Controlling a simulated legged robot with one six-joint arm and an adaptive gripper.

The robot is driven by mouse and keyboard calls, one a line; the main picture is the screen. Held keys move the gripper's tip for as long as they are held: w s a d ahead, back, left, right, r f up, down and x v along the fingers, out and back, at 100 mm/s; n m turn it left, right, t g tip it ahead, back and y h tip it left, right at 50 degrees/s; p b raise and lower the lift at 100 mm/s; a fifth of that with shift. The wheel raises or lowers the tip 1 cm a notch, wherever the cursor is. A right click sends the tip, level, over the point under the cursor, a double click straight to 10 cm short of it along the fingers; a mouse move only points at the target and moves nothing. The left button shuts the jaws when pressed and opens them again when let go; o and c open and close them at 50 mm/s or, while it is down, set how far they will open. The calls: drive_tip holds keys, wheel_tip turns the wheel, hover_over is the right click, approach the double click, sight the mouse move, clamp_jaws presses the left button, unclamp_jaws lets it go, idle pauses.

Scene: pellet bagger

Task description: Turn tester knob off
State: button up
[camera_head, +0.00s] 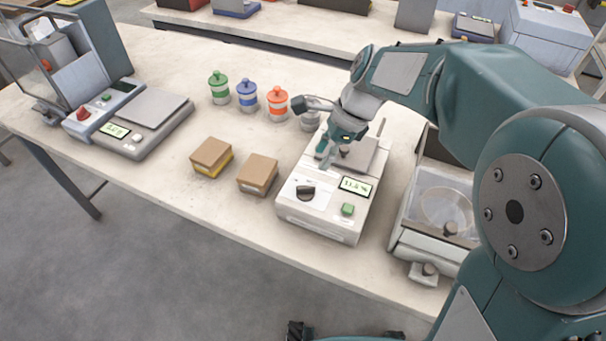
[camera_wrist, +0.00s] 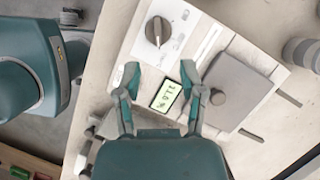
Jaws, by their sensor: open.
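The tester (camera_head: 318,226) is a white box on the table, with a grey plate on its rear top. Its dark round knob (camera_head: 305,192) is at the front left of its face, left of a lit green display (camera_head: 355,187) and a green button (camera_head: 347,209). My gripper (camera_head: 329,160) is above the tester, behind the knob, and empty. In the wrist view, the open fingers (camera_wrist: 160,78) spread either side of the display (camera_wrist: 166,95). The knob (camera_wrist: 157,31) lies beyond the fingertips, apart from them, its grip ridge showing. I cannot read its setting.
Two cardboard boxes (camera_head: 257,174) (camera_head: 211,157) sit left of the tester. Green, blue and orange lidded jars (camera_head: 277,104) stand behind them. A scale (camera_head: 139,120) is at the far left. A machine with a clear cover (camera_head: 440,207) stands close on the right.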

sight(306, 186)
drive_tip(key=f, duration=0.4)
drive_tip(key=shift+s+f, duration=0.1)
drive_tip(key=shift+s, duration=0.15)
drive_tip(key=a+f, duration=0.4)
drive_tip(key=f, duration=0.1)
drive_tip(key=shift+s, duration=0.2)
drive_tip(key=shift+d, duration=0.6)
clamp_jaws()
drive_tip(key=shift+a, duration=0.2)
